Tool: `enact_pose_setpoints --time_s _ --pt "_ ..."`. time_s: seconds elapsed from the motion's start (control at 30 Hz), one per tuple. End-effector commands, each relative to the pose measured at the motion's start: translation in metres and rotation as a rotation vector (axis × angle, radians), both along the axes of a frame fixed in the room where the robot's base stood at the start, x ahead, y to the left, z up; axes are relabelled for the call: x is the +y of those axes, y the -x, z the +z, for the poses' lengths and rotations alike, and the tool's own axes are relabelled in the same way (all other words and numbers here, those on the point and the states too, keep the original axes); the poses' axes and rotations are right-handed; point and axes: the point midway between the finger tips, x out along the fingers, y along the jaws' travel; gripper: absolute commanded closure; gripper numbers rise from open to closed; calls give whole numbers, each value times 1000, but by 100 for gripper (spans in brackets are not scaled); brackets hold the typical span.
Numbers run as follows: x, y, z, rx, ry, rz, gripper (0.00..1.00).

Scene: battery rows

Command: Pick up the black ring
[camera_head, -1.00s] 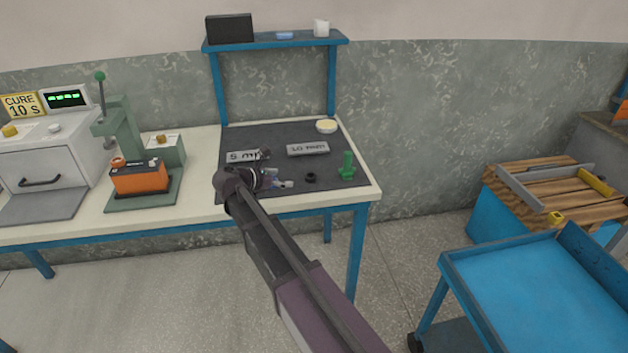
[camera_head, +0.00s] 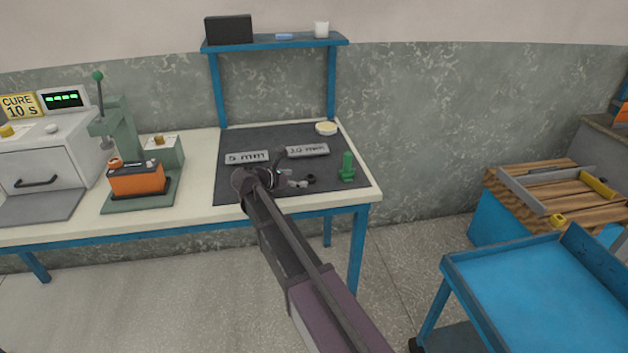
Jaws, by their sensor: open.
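The black ring (camera_head: 311,179) is a small dark ring lying on the dark mat (camera_head: 235,190) on the workbench. It sits between my gripper and a green object (camera_head: 347,167). My gripper (camera_head: 299,184) is low over the mat, just left of the ring, with its light fingertips pointing right towards it. The gripper is open and empty. The fingertips look very close to the ring; I cannot tell whether they touch it. My arm reaches in from the bottom of the view and hides part of the mat's front edge.
Grey blocks marked 5 mm (camera_head: 247,157) and 10 mm (camera_head: 307,151) lie behind my gripper. A round cream dish (camera_head: 326,128) is at the mat's back right. A green press with an orange battery (camera_head: 137,178) stands left. A blue cart (camera_head: 540,300) is at lower right.

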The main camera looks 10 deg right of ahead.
Motion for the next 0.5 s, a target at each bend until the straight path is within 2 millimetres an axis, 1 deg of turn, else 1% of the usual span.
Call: enact_pose_setpoints --time_s 0.03,0.3,0.5 --pt "-5 -3 -5 0 0 -2 0" --pt "-30 -16 -16 0 0 -2 0" --pt "-37 -20 -18 0 0 1 0"
